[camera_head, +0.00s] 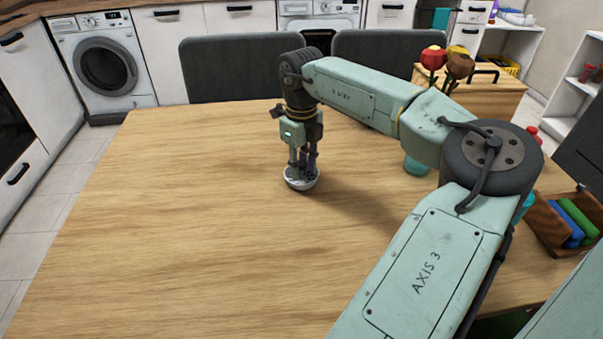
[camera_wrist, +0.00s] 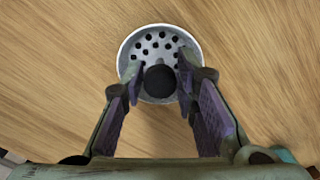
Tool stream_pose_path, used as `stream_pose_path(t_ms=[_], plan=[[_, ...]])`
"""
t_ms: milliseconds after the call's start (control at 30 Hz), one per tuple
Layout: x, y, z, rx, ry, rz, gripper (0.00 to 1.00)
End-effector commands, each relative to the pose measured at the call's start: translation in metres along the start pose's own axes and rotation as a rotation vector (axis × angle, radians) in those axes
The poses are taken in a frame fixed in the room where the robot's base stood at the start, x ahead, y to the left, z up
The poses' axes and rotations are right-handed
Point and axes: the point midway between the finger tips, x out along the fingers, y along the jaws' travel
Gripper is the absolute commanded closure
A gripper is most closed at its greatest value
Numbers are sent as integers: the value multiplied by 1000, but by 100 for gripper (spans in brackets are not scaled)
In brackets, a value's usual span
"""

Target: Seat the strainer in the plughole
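The strainer (camera_wrist: 160,45) is a round pale metal dish with several small holes and a dark round knob (camera_wrist: 160,82) at its centre. In the head view the strainer (camera_head: 301,185) lies on the wooden table, directly under my gripper (camera_head: 302,174). My gripper points straight down. In the wrist view its two fingertips (camera_wrist: 159,78) stand on either side of the knob, with a narrow gap showing at each side, so the gripper looks open around it. The fingers partly hide the strainer's lower rim. I see no plughole in either view.
The table top (camera_head: 170,220) is bare to the left and front. A wooden box (camera_head: 490,97), flowers (camera_head: 445,62) and a teal object (camera_head: 416,166) stand at the right. A brown tray (camera_head: 548,226) holds blue and green items. Grey chairs (camera_head: 235,68) stand behind.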

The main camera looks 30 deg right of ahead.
Motion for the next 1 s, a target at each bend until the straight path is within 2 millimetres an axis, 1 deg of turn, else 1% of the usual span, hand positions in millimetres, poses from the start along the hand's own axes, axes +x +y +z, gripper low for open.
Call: stream_pose_path(t_ms=[100, 500, 1000], plan=[[0, 0, 0, 0, 0, 0, 73], [0, 0, 0, 0, 0, 1, 99], [-2, 0, 0, 0, 0, 0, 100]])
